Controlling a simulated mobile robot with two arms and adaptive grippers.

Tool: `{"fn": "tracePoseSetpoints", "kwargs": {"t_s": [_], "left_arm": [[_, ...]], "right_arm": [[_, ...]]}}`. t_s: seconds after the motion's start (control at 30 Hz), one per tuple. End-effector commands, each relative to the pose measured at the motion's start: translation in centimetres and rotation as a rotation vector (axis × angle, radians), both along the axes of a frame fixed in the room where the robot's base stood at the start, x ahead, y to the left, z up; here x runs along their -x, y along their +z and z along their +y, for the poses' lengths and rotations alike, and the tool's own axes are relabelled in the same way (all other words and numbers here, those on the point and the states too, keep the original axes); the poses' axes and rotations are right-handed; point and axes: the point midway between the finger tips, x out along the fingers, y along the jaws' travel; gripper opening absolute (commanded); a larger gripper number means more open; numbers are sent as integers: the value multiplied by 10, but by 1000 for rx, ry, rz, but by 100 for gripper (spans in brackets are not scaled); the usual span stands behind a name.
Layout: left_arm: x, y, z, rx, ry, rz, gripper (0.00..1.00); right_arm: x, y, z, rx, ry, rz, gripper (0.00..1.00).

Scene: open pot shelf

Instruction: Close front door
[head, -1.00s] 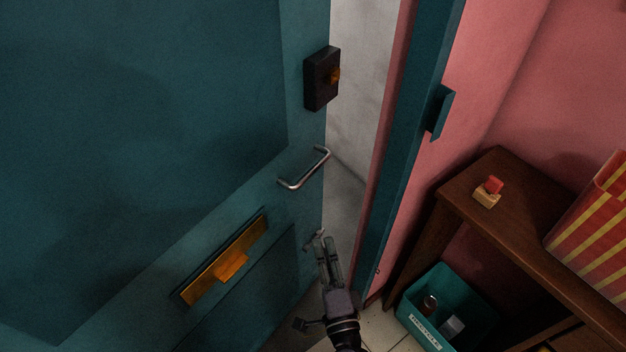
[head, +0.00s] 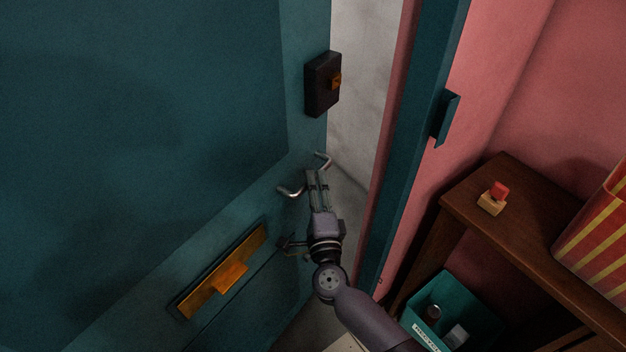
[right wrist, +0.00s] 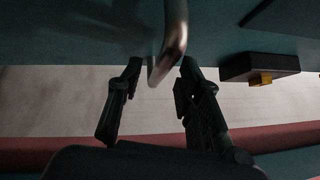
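The teal front door (head: 150,120) stands ajar, with a gap between its edge and the teal frame (head: 420,130). Its metal pull handle (head: 291,192) is on the door near that edge. My right gripper (head: 317,175) is at the handle, covering its middle in the head view. In the right wrist view the handle (right wrist: 174,45) reaches down between the two parted fingers of the right gripper (right wrist: 160,78). I see space on both sides of the handle, so the fingers do not look closed on it. My left gripper is not in view.
A dark lock box (head: 322,84) and an orange mail slot (head: 230,276) are on the door. Right of the frame are a brown shelf (head: 540,235) with a small red-topped block (head: 493,198), a striped box (head: 600,235) and a teal recycle bin (head: 475,300).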

Motion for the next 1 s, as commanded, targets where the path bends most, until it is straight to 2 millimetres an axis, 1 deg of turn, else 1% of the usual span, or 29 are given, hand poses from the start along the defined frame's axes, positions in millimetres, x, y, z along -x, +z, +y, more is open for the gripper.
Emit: {"fn": "tracePoseSetpoints", "kwargs": {"t_s": [0.03, 0.1, 0.2, 0.3, 0.53, 1.0], "left_arm": [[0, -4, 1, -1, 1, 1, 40], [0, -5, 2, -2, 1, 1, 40], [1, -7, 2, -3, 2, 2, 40], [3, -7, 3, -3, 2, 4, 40], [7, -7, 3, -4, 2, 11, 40], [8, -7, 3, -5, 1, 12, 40]], "right_arm": [[-8, 0, 1, 0, 0, -2, 33], [-16, 1, 2, 0, 0, -2, 33], [-23, 2, 3, 1, 0, 0, 33], [-26, 3, 3, 1, 0, -1, 33], [-26, 4, 3, 1, 0, 0, 33], [-26, 3, 3, 0, 0, 0, 2]]}}
